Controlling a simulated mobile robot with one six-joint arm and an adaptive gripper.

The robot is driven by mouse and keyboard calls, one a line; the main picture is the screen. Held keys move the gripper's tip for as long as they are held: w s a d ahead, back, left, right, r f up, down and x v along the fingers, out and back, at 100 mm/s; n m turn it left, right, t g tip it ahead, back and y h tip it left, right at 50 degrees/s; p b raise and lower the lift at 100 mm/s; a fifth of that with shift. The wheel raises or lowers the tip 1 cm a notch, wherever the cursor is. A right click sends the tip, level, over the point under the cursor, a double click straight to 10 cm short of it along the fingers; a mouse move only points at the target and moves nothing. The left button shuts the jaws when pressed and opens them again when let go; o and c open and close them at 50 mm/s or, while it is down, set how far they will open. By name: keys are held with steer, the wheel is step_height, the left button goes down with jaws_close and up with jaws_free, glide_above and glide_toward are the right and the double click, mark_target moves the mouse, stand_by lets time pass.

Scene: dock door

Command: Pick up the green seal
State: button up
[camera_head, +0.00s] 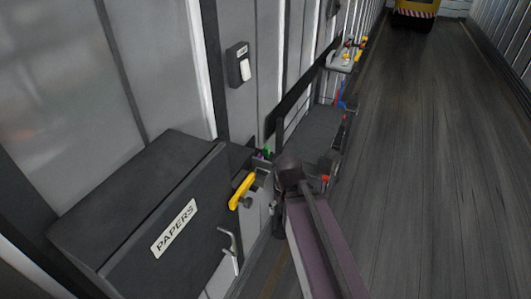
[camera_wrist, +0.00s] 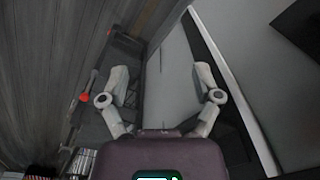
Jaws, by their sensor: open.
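A small green item (camera_head: 267,153), which may be the green seal, shows in the head view beside a small purple item (camera_head: 258,156). It sits by the wall behind the black box, just left of my arm's end; its shape is too small to tell. My gripper shows in the wrist view (camera_wrist: 162,80) with its two grey fingers spread wide and nothing between them. Behind the fingers is a pale panel with a dark edge. I cannot make out the green item in the wrist view. In the head view the fingertips are not clear.
A black box labelled PAPERS (camera_head: 174,228) stands at the left, with a yellow handle (camera_head: 241,190) near its right end. A dark shelf (camera_head: 312,130) runs along the wall beyond my arm. A switch box (camera_head: 239,66) hangs above. The floor (camera_head: 420,150) at the right is clear.

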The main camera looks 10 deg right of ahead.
steer(key=w+n+t+y+b, duration=0.1)
steer(key=w+n+y, duration=0.2)
steer(key=w, duration=0.2)
steer(key=n+t+y+b, duration=0.4)
steer(key=n+t+y, duration=0.3)
steer(key=n+y, duration=0.1)
glide_toward(270, 148)
steer(key=v, duration=0.3)
steer(key=shift+a+r, duration=0.2)
steer(key=shift+a, duration=0.05)
steer(key=b+x, duration=0.2)
steer(key=x, duration=0.5)
steer(key=shift+f, duration=0.2)
steer(key=shift+b+x, duration=0.4)
steer(key=shift+x, duration=0.4)
steer(key=shift+w, duration=0.1)
